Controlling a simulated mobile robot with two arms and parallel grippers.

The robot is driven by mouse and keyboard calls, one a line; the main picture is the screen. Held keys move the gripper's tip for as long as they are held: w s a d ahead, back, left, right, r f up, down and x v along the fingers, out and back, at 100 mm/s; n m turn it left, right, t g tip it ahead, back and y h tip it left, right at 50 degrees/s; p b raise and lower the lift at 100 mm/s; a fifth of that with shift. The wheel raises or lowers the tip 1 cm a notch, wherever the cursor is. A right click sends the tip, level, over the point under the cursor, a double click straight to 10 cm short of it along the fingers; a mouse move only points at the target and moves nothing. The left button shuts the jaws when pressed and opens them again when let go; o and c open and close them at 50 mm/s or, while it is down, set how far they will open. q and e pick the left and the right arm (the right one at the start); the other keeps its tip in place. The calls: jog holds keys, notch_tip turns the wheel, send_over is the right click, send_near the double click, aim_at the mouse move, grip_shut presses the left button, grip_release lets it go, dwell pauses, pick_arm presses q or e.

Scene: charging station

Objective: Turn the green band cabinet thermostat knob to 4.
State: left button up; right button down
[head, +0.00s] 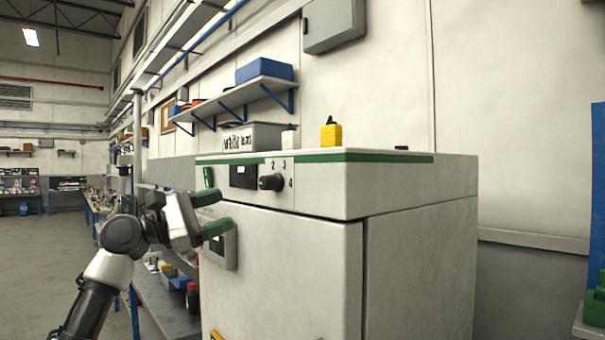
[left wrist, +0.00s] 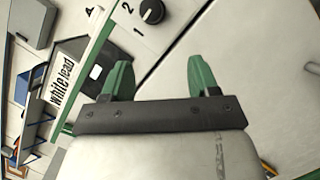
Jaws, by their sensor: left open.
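The cabinet (head: 285,262) is pale, with a green band (head: 358,156) along the top edge of its front. The thermostat knob (head: 270,182) is a small black dial on the upper front panel, right of a dark display. The digits 2, 3 and 4 show around it in the head view. In the left wrist view the knob (left wrist: 152,11) is at the top edge, near digits 1 and 2. Its pointer setting is too small to tell. My left gripper (head: 212,204), with green fingers, is open and empty, left of the knob and apart from it. My right gripper is not in view.
A grey bin (head: 254,136) labelled "white lead", a yellow object (head: 331,133) and a small white container stand on or behind the cabinet top. A wall shelf (head: 228,101) holds a blue box. A low bench with bottles stands left of the cabinet.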

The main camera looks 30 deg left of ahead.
aim_at(261, 185)
pick_arm(q)
jog(key=shift+h, duration=0.6)
jog(key=w+d+r+p, duration=0.2)
jog(key=w+d, duration=0.1)
jog(key=w+d+r+p, duration=0.2)
jog(key=w+d+r, duration=0.1)
jog(key=shift+d+r, duration=0.1)
jog(key=shift+d, duration=0.15)
jog(key=shift+w+d+p, duration=0.2)
jog(key=shift+w+p, duration=0.05)
jog(key=shift+p, duration=0.05)
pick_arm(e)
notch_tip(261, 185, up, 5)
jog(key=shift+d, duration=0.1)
pick_arm(q)
jog(key=shift+c, duration=1.1)
jog(key=c, duration=0.7)
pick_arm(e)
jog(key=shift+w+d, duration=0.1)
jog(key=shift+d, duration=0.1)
